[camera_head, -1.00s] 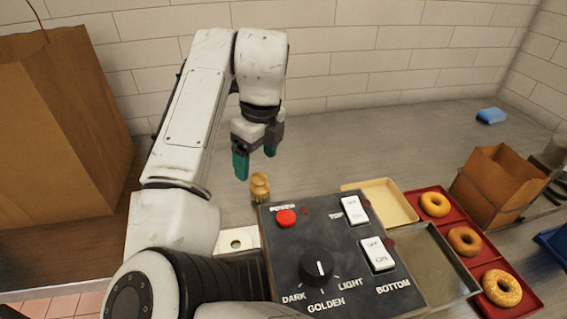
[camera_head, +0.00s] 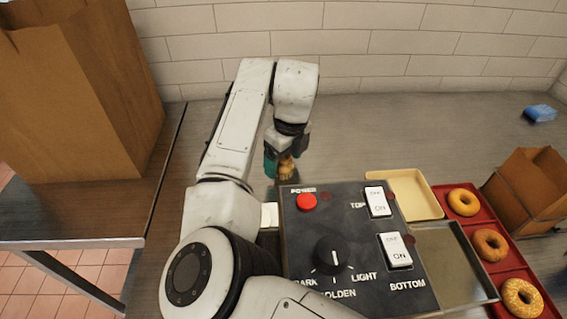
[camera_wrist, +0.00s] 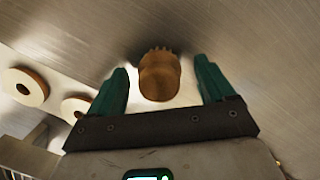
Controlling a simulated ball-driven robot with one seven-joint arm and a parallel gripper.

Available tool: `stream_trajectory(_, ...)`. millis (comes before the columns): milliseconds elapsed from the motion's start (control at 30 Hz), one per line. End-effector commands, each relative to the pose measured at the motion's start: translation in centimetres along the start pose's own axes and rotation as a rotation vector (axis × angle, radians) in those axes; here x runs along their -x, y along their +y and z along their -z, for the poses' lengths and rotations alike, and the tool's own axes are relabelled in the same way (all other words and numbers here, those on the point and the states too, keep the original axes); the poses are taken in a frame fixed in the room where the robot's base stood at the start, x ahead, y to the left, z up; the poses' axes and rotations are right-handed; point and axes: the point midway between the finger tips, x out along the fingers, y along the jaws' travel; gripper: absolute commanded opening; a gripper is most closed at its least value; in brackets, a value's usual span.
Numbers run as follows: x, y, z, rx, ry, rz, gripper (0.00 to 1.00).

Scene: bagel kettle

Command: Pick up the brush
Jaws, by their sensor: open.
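The brush (camera_wrist: 160,78) is a brown wooden piece with a jagged, bristle-like end, standing on the metal counter. In the head view the brush (camera_head: 286,167) shows as a small tan shape partly covered by my gripper, just behind the control box. My gripper (camera_head: 284,160) is low over it, with its green fingers pointing down. In the wrist view my gripper (camera_wrist: 162,74) is open, with one green finger on each side of the brush. A gap shows on both sides, so it is not clamped. The brush's lower part is hard to make out.
A dark control box (camera_head: 345,250) with switches and a knob stands close in front. To its right are a cream tray (camera_head: 412,207) and a red tray (camera_head: 474,224) with bagels. A large paper bag (camera_head: 85,100) stands left.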

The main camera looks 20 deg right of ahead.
Motion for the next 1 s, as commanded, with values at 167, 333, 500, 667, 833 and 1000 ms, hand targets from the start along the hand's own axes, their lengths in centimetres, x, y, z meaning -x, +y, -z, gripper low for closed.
stream_trajectory(167,-0.67,0.02,0.03,-0.001,0.000,-0.001,0.82)
stream_trajectory(333,-0.64,0.02,0.02,-0.001,0.000,-0.001,0.79)
stream_trajectory(500,-0.62,0.01,0.02,-0.001,0.000,0.000,0.63)
stream_trajectory(667,-0.61,0.01,0.02,-0.001,0.000,0.000,0.48)
stream_trajectory(833,-0.60,0.01,0.02,-0.001,0.000,0.000,0.31)
stream_trajectory(1000,-0.59,0.01,0.01,-0.001,-0.001,0.000,0.21)
